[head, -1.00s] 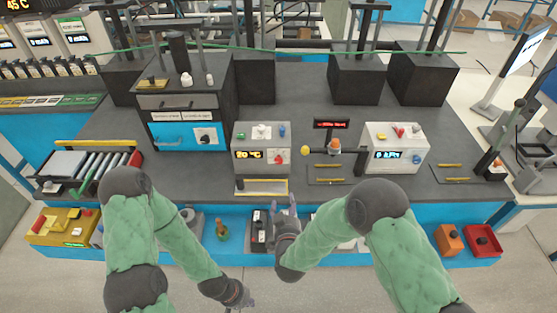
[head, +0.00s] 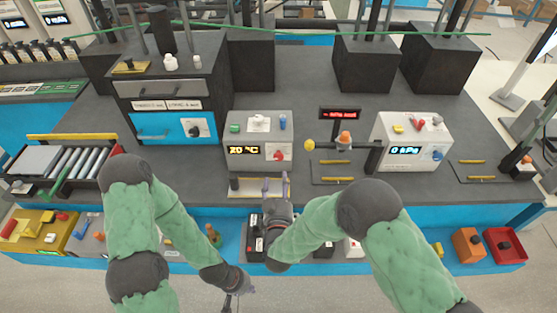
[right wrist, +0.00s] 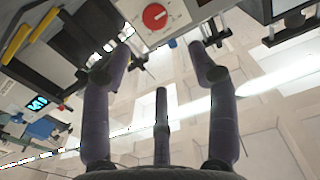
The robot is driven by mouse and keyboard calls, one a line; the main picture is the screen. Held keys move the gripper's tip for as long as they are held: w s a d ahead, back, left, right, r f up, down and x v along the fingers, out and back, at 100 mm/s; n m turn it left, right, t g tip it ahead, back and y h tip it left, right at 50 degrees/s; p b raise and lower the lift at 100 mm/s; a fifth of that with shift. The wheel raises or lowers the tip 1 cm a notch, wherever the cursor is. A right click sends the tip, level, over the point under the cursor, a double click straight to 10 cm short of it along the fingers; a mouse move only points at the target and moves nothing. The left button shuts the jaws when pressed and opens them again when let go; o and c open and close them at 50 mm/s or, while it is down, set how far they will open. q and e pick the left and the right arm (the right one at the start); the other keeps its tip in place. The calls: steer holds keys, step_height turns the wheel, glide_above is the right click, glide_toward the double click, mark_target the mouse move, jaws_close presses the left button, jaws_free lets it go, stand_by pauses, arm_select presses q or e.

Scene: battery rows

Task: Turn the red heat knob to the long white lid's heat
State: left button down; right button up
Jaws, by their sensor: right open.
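The red heat knob (head: 279,155) is on the front of a grey box (head: 244,165) whose display reads 20 °C. It also shows at the top of the right wrist view (right wrist: 154,16), on a pale panel with marks around it. A white piece (head: 259,123) lies on the box top between a green and a blue one; I cannot tell whether it is the long white lid. My right gripper (head: 276,184) is open and empty below and in front of the knob, its fingers pointing towards the box. My left gripper (head: 240,291) is low in front of the bench; its fingers are too small to read.
A second box (head: 410,155) with a 0 kPa display stands to the right. Between the boxes are a small red-lit sign (head: 340,113) and an orange-topped fixture. A dark cabinet (head: 172,100) with a blue drawer stands left. A blue lower shelf holds several small items.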

mark_target(278, 158)
arm_select(q)
steer(key=f+b, duration=0.2)
steer(key=f, duration=0.1)
steer(key=shift+w, duration=0.3)
arm_select(e)
steer(key=w, duration=0.7)
steer(key=w+f, duration=0.1)
steer(key=w, duration=0.3)
steer(key=shift+w, duration=0.2)
steer(key=c, duration=1.1)
